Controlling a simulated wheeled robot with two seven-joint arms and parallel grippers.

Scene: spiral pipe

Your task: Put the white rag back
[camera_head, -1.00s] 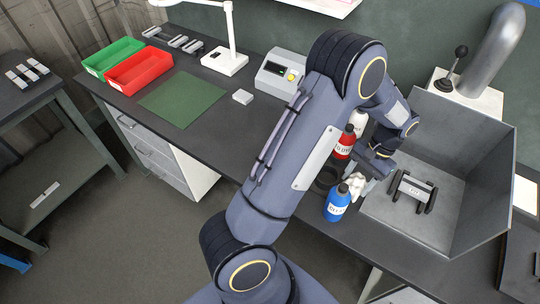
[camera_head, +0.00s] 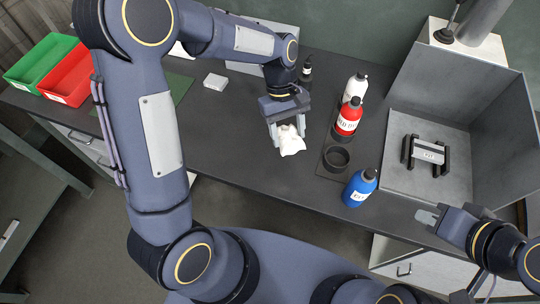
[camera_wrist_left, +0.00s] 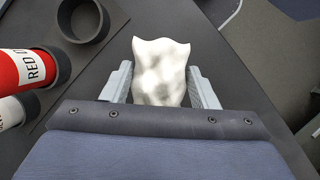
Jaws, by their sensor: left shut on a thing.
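The white rag (camera_head: 292,142) is a crumpled white piece held over the dark workbench, left of the bottles. My left gripper (camera_head: 287,122) is shut on it, pointing down. In the left wrist view the rag (camera_wrist_left: 162,62) sticks out between the two grey fingers of the left gripper (camera_wrist_left: 163,84). Whether its lower end touches the bench is unclear. My right gripper (camera_head: 428,216) is at the lower right, by the bench's front edge, away from the rag; its finger gap cannot be made out.
An empty dark round holder (camera_head: 336,158) sits on a mat right of the rag. A red bottle (camera_head: 347,120), a white bottle (camera_head: 355,88) and a blue bottle (camera_head: 359,188) stand nearby. A grey open box (camera_head: 410,182) holds a handled part (camera_head: 428,155).

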